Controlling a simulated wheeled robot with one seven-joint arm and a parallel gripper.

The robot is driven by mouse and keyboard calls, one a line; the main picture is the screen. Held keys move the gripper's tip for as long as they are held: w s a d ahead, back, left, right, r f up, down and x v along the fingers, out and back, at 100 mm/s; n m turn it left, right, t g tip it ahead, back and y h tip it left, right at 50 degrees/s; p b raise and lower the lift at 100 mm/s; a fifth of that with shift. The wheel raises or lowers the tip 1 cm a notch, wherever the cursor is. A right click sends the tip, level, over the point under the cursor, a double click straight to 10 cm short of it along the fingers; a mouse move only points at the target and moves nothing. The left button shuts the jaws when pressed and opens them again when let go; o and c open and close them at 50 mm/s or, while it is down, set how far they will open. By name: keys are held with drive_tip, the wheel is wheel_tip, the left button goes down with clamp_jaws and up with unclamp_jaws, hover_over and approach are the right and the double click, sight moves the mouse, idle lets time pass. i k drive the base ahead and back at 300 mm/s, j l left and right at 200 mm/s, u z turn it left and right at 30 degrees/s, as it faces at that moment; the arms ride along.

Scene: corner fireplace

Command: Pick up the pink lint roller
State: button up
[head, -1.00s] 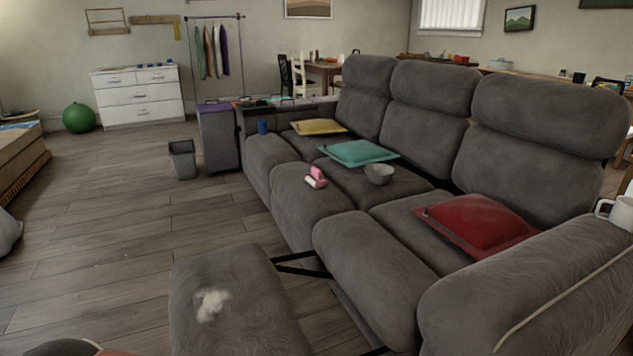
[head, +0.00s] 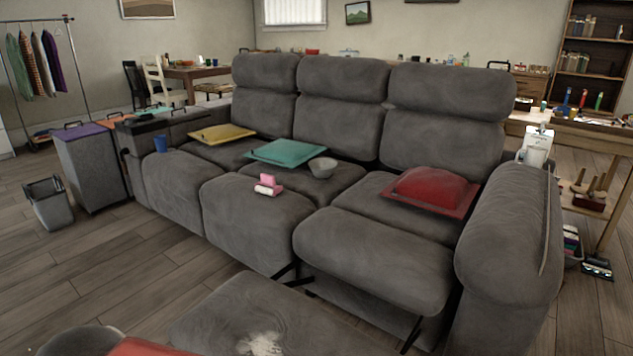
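The pink lint roller (head: 268,185) lies on the front of the middle seat of the grey sofa (head: 330,235). It shows a pink upper part and a whitish roll at its lower edge. A grey bowl (head: 322,167) and a teal cushion (head: 286,152) lie behind it on the same sofa, apart from it. My gripper is not in view.
A footrest (head: 215,315) with a whitish fluffy patch stands in front of the sofa. A red cushion (head: 428,190), a yellow cushion (head: 222,133) and a blue cup (head: 161,144) are on the sofa. A grey bin (head: 50,205) stands left on open wooden floor.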

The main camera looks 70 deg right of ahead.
sight(267, 186)
drive_tip(key=i+l+z, duration=0.1)
drive_tip(key=i+z, duration=0.35)
drive_tip(key=i, duration=0.4)
drive_tip(key=i+j+z, duration=0.15)
drive_tip(key=i+z, duration=0.3)
drive_tip(key=i, duration=0.4)
drive_tip(key=i+l+z, duration=0.1)
drive_tip(key=i+z, duration=0.15)
drive_tip(key=z, duration=0.2)
drive_tip(key=i+z, duration=0.25)
drive_tip(key=z, duration=0.15)
drive_tip(key=i+z, duration=0.3)
drive_tip(key=z, duration=0.15)
drive_tip(key=i+j+z, duration=0.2)
drive_tip(key=z, duration=0.25)
drive_tip(key=i+z, duration=0.4)
drive_tip(key=i, duration=0.3)
